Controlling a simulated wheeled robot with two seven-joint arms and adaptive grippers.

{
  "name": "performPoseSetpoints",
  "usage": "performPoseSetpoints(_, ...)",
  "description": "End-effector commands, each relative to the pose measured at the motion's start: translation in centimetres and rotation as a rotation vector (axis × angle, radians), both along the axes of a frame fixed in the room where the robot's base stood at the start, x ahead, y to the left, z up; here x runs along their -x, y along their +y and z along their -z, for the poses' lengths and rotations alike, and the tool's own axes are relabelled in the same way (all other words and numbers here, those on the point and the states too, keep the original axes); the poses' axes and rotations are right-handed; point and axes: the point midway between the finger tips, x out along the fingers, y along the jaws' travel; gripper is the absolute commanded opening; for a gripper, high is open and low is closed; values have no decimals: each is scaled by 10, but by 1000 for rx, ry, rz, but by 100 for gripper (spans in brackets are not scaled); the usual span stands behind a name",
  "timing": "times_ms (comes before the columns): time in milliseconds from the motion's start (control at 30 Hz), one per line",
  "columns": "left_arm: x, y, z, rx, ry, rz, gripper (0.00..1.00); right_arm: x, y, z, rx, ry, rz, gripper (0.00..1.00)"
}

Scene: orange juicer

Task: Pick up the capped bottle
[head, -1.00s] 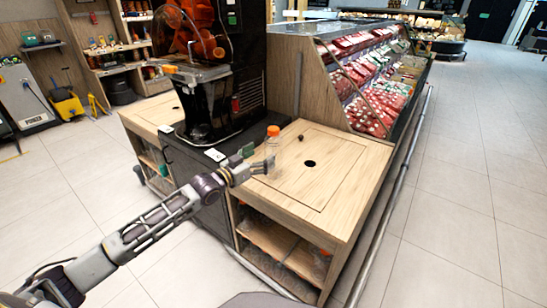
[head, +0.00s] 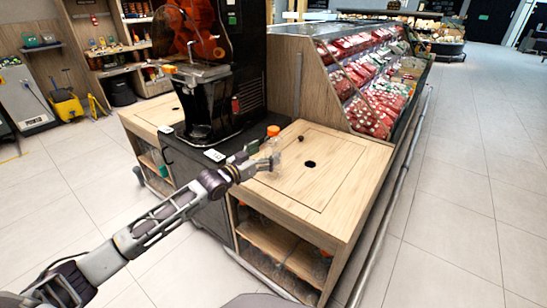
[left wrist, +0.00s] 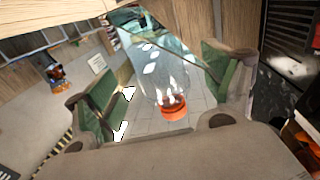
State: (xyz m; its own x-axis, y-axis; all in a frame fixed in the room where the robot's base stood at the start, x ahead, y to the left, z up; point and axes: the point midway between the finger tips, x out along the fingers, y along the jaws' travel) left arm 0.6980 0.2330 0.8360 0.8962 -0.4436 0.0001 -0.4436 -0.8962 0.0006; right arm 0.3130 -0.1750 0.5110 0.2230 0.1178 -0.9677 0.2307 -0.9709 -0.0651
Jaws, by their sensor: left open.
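The capped bottle (head: 275,151) is clear with an orange cap (head: 273,131). It stands upright on the wooden counter, near its left edge beside the juicer. In the left wrist view the bottle (left wrist: 158,75) and its orange cap (left wrist: 173,108) show between the two green-padded fingers. My left gripper (head: 262,157) is open at the bottle, with a finger on either side of it. Gaps show between the pads and the bottle in the left wrist view, and I see no firm contact. The gripper partly hides the lower bottle in the head view. My right gripper is not in view.
The black juicer (head: 207,105) stands just left of the bottle. The wooden counter (head: 335,185) has a dark round hole (head: 310,164) and a small dark object (head: 301,139); its right side is clear. A refrigerated display (head: 375,85) stands behind.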

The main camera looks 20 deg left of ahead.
Motion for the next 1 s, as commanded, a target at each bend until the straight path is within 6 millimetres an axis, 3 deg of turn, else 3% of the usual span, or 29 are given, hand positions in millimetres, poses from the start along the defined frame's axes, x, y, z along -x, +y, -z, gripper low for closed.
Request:
performPoseSetpoints(600,-36,-17,1,0,-1,0,83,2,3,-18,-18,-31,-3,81)
performPoseSetpoints(1000,-41,-20,0,0,0,0,83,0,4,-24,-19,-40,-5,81)
